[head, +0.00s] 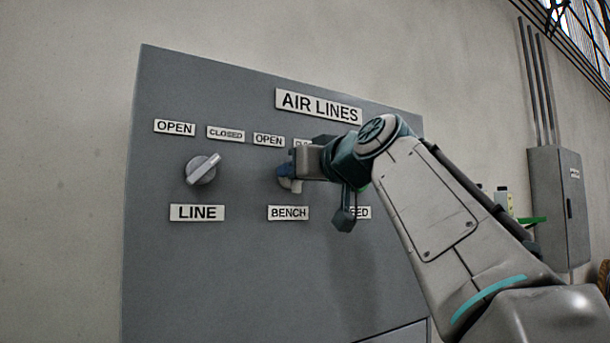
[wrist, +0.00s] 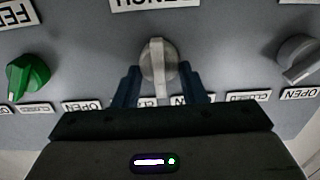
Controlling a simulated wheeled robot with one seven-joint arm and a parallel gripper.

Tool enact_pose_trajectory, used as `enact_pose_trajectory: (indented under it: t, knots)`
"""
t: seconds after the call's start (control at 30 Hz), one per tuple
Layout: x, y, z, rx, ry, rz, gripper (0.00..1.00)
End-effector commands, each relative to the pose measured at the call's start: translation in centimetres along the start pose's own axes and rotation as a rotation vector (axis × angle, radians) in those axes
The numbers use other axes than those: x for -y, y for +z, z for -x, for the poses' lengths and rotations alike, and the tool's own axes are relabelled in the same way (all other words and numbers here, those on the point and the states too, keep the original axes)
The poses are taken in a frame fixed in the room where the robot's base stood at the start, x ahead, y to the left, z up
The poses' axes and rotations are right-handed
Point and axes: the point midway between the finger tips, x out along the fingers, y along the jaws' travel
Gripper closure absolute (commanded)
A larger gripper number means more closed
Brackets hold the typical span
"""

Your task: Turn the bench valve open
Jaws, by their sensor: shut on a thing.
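The bench valve is a grey knob with a pale bar handle, mostly hidden behind my gripper in the head view, above the BENCH label (head: 288,213). In the wrist view, the bench valve (wrist: 158,62) sits between the two blue fingers of my gripper (wrist: 159,88). My gripper (head: 288,172) is shut on this valve. The handle's bar stands upright in the wrist view, its lower end between the partly hidden CLOSED and OPEN labels. In the head view the OPEN label (head: 268,140) shows, and the CLOSED label is mostly covered.
The grey line valve (head: 202,169) is to the left, its handle tilted up right towards its CLOSED label (head: 226,133). The green feed valve (wrist: 27,76) is on the other side, mostly hidden by my arm in the head view. A grey wall box (head: 556,205) stands far right.

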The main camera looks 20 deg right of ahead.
Motion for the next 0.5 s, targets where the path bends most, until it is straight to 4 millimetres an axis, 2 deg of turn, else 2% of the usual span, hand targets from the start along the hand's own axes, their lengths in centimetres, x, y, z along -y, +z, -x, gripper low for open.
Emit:
enact_pose_trajectory:
  t: [0.5]
  knots:
    - [0.29, 0.1, 0.05, -0.003, 0.002, 0.479, 0.85]
